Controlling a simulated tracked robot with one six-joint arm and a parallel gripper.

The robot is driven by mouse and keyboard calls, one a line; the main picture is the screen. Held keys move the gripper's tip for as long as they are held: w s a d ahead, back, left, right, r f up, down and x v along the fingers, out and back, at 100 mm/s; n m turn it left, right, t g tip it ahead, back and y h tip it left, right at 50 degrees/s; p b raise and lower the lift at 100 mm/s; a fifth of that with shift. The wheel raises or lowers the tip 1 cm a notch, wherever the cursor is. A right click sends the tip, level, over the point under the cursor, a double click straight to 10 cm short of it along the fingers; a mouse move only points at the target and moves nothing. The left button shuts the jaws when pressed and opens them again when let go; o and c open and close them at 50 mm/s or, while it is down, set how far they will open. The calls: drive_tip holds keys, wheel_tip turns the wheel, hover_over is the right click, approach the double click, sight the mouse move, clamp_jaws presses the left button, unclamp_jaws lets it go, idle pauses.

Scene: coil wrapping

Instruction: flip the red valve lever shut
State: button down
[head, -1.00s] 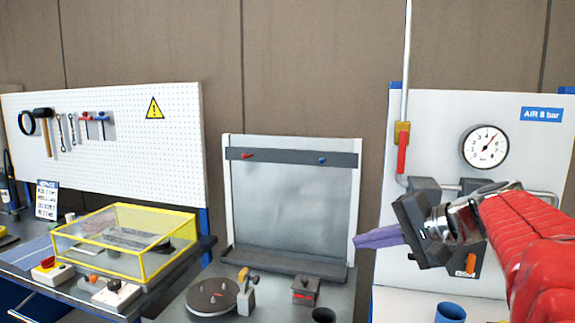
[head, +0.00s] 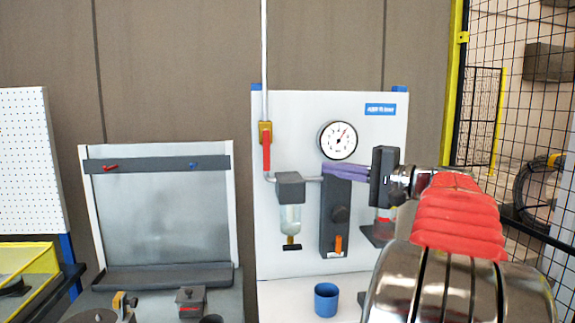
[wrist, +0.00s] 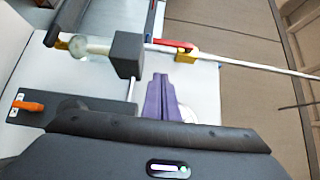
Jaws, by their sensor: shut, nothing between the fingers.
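The red valve lever (head: 267,151) hangs straight down, in line with the pipe, from a brass valve body (head: 265,128) on the vertical pipe at the left of the white air panel (head: 300,120). The lever also shows in the wrist view (wrist: 173,43), beyond the fingertips, with the brass body (wrist: 186,57) beside it. My gripper (head: 325,170) is shut and empty, its purple fingers together and pointing left. It is to the right of the lever and apart from it. In the wrist view the fingers (wrist: 160,76) point towards the pipe and partly cover the gauge.
A pressure gauge (head: 338,141) is just above my fingers. A filter with a clear bowl (head: 290,216) and a dark block with an orange lever (head: 338,246) sit below. A blue cup (head: 326,299) stands on the white surface. A mesh fence (head: 500,110) is at the right.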

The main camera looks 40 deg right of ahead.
drive_tip(key=shift+w, duration=0.1)
approach(266, 151)
drive_tip(key=w+d+f, duration=0.1)
drive_tip(key=d, duration=0.1)
drive_tip(key=w+d+f, duration=0.1)
drive_tip(key=w+f, duration=0.1)
drive_tip(key=shift+w+d+f, duration=0.1)
drive_tip(key=shift+w+d, duration=0.15)
drive_tip(key=shift+d, duration=0.15)
drive_tip(key=shift+w+a, duration=0.65)
drive_tip(key=shift+a, duration=0.3)
drive_tip(key=shift+w+a, duration=0.5)
drive_tip(key=shift+a, duration=0.15)
drive_tip(key=shift+d, duration=0.3)
drive_tip(key=shift+a, duration=0.25)
